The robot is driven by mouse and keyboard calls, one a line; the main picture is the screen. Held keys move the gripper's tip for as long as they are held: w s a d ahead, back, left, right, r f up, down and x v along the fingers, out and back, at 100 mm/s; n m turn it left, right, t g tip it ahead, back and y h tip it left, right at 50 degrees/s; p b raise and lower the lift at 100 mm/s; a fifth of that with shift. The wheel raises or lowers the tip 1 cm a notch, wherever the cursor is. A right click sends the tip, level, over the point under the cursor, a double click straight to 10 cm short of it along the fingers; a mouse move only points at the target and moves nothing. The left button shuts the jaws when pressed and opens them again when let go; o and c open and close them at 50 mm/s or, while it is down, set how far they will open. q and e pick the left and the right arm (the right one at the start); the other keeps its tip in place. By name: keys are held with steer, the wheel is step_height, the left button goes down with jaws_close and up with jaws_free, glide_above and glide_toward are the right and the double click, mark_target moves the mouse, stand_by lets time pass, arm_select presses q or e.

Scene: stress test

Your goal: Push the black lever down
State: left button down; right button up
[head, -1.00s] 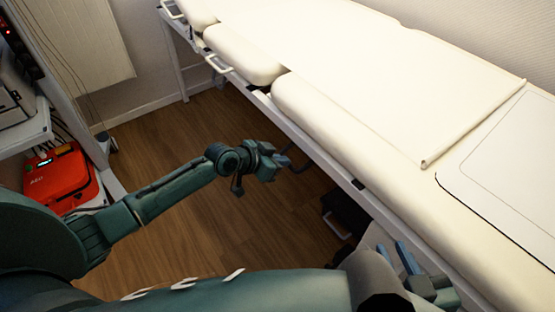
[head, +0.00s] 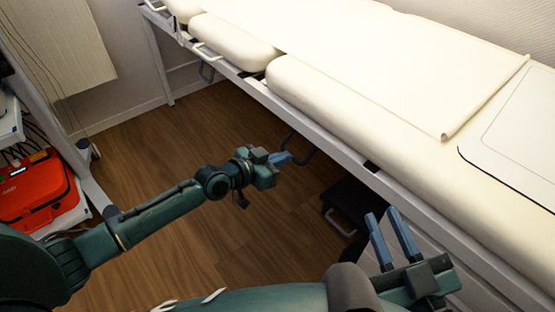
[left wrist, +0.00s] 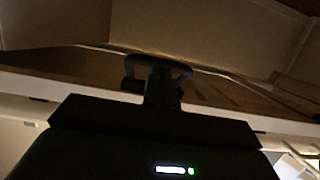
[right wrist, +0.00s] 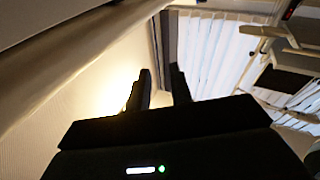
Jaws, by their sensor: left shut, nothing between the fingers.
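The black lever (head: 304,150) is a thin dark bent bar hanging below the near side frame of the cream treatment bed. My left gripper (head: 282,157) is shut and empty, with its blue fingertips right at the lever's lower left end. In the left wrist view, the lever (left wrist: 172,63) is a dark curved loop just beyond the left gripper's closed fingers (left wrist: 162,85); I cannot tell whether they touch. My right gripper (head: 390,220) is open and empty, beside the bed at lower right. Its two separated fingers also show in the right wrist view (right wrist: 160,88).
The cream bed (head: 330,105) runs diagonally across the right, with its white side frame (head: 330,145) close to both grippers. A black step with a pale handle (head: 345,205) stands beneath it. A red AED case (head: 38,188) sits on a shelf at left. The wooden floor (head: 150,150) between is clear.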

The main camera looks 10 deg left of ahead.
arm_select(q)
steer(key=shift+w+d+f+b, duration=0.2)
steer(key=shift+w+f+b, duration=0.05)
steer(key=shift+f+b, duration=0.25)
steer(key=shift+w+d+f+b, duration=0.3)
steer(key=shift+f+b, duration=0.15)
steer(key=shift+f, duration=0.1)
steer(key=shift+w+d+f+b, duration=0.15)
steer(key=shift+w+f+b, duration=0.1)
steer(key=shift+f+b, duration=0.25)
arm_select(e)
steer(key=shift+w+a+r+t+y, duration=0.2)
steer(key=shift+r+t+y, duration=0.3)
steer(key=shift+y, duration=0.2)
steer(key=shift+r, duration=0.1)
